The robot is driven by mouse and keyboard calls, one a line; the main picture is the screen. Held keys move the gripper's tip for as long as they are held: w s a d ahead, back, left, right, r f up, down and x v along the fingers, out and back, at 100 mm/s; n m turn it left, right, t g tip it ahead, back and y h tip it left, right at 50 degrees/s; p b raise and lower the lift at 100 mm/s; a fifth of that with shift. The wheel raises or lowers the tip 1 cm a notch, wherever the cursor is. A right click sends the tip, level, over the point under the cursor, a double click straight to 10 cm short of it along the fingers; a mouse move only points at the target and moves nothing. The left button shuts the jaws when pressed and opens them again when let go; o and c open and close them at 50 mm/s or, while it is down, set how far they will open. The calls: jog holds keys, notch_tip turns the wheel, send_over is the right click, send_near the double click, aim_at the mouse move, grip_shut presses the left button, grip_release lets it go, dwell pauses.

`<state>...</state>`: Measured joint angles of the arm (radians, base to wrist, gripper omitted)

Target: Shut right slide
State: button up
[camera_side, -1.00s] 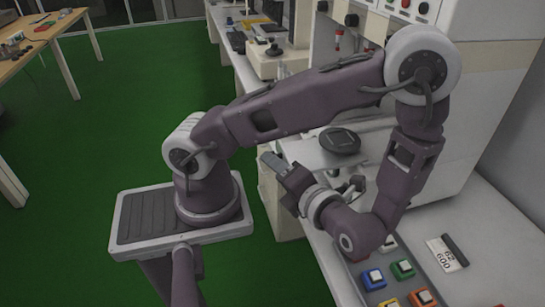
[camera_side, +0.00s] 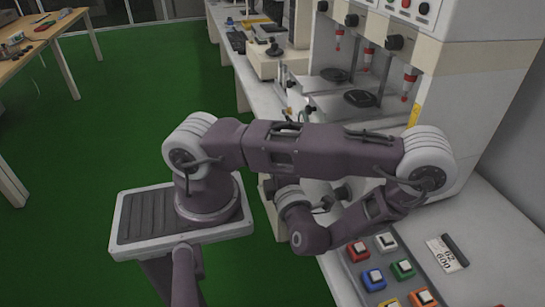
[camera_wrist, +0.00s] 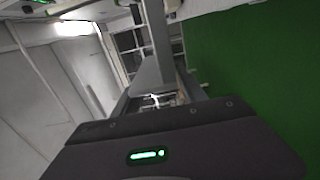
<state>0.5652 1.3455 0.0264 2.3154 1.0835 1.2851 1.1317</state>
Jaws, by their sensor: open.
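In the side view my forearm crosses in front of the right station, below the right red-tipped nozzle (camera_side: 410,85). The right slide is hidden behind it, so I cannot tell its position there. My gripper's dark housing (camera_wrist: 150,130) with a green light fills the bottom of the wrist view; its fingertips are not clearly visible. No contact is visible.
Two other plates with black discs (camera_side: 361,98) (camera_side: 334,75) stand further left on the bench. Coloured push buttons (camera_side: 373,279) and a label card (camera_side: 447,253) lie on the near bench. Green floor (camera_side: 90,120) is open at the left.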

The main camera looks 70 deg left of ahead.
grip_shut()
dwell(1.3)
